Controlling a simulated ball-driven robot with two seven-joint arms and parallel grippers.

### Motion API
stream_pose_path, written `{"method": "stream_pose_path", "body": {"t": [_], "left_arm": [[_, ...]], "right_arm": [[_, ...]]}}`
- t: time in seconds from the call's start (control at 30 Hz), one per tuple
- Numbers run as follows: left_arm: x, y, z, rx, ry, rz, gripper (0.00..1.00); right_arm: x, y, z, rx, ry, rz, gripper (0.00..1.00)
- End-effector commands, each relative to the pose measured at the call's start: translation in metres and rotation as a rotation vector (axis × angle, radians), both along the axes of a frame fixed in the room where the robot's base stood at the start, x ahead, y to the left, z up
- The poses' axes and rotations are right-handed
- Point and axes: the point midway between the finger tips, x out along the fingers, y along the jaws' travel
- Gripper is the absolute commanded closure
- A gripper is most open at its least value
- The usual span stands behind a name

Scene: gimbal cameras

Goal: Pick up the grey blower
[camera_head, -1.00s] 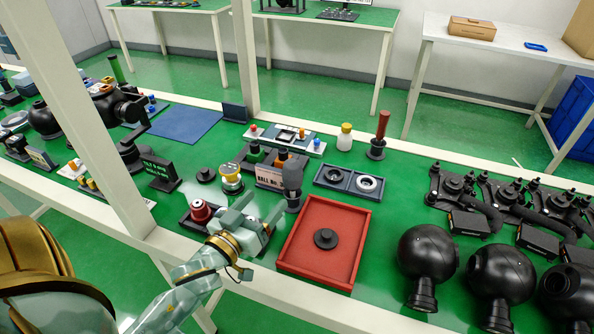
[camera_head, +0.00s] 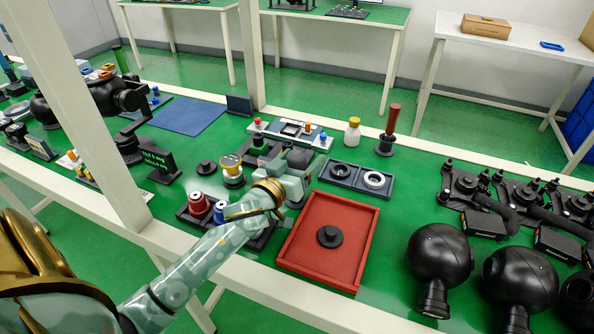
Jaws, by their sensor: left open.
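The grey blower (camera_head: 300,158) stands upright on the green bench, just behind the left rear corner of the red tray. Only its dark rounded top shows clearly; its lower part is hidden by my left gripper. My left gripper (camera_head: 295,178) is open at the blower, with its fingers at the blower's body. I cannot tell whether they touch it. My right gripper is not in view.
A red tray (camera_head: 292,257) with a black round part (camera_head: 329,236) lies in front. Black spheres (camera_head: 440,256) stand right.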

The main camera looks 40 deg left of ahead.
Motion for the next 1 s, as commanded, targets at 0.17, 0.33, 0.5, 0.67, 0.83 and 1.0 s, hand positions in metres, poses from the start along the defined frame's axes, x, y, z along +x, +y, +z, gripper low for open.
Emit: {"method": "stream_pose_path", "body": {"t": [0.17,0.33,0.5,0.67,0.83,1.0], "left_arm": [[0.0,0.0,0.001,0.0,-0.001,0.0,0.5],[-0.001,0.0,0.001,0.0,-0.001,-0.001,0.79],[-0.001,0.0,0.001,0.0,-0.001,-0.001,0.79],[-0.001,0.0,0.008,-0.001,-0.003,0.0,0.79],[-0.001,0.0,0.034,-0.001,-0.008,0.0,0.79],[-0.018,-0.012,0.064,-0.002,-0.008,-0.001,0.79]], "right_arm": [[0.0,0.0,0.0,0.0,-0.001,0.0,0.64],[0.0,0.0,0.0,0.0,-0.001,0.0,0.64],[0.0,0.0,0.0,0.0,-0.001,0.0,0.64],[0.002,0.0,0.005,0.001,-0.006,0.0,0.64],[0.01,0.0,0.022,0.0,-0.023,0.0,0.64],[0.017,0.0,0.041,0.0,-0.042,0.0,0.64]]}}
